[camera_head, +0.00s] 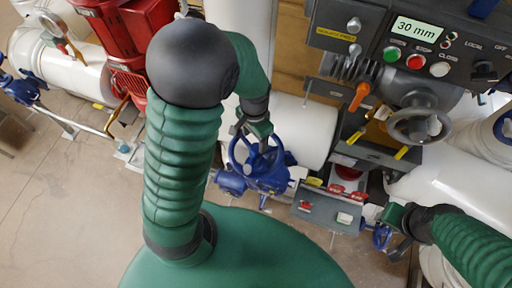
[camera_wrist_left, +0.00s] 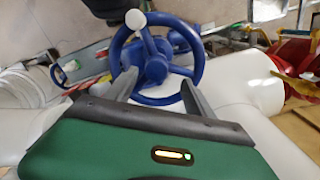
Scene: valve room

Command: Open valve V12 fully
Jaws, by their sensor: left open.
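A blue handwheel valve (camera_head: 265,170) stands in front of a white pipe near the middle of the head view. Its wheel (camera_wrist_left: 156,68) shows close up in the left wrist view, with a white knob on the far rim; no V12 label is readable. My left gripper (camera_head: 262,142) is at the wheel's rim. In the left wrist view its open fingers (camera_wrist_left: 160,84) lie either side of the near part of the wheel; contact is unclear. My right gripper (camera_head: 396,226) is at the lower right, beside a smaller blue valve (camera_head: 381,237); its jaw opening is unclear.
A dark control panel (camera_head: 440,55) with coloured buttons and a "30 mm" display is at the upper right, above a grey handwheel (camera_head: 420,126). A grey box (camera_head: 327,209) sits right of the blue valve. Red machinery (camera_head: 115,35) is at the upper left. Floor is clear at lower left.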

